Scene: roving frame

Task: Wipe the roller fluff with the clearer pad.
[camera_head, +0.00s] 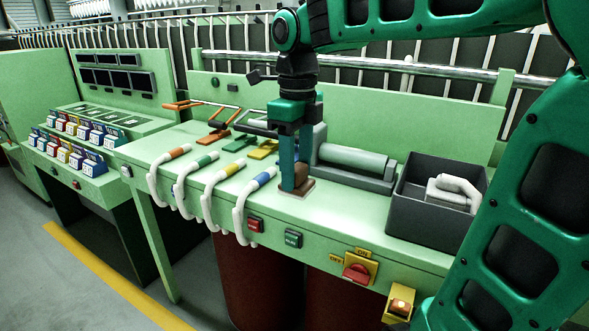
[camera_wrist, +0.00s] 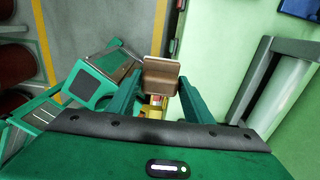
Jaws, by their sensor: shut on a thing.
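My gripper (camera_head: 293,180) points down over the green bench and is shut on a brown clearer pad (camera_head: 303,175). In the wrist view, the pad (camera_wrist: 161,74) is between the two fingertips (camera_wrist: 155,90), near the bench's front edge. A pale green roller (camera_head: 352,159) lies in a grey cradle behind and to the right of my gripper. The roller also shows at the right of the wrist view (camera_wrist: 282,97), apart from the pad. I cannot make out fluff on the roller in either view. Whether the pad touches the bench is unclear.
A dark grey bin (camera_head: 411,216) with a white piece (camera_head: 452,192) in it stands on the right. Several white hooked tubes with coloured bands (camera_head: 226,190) hang over the front edge at left.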

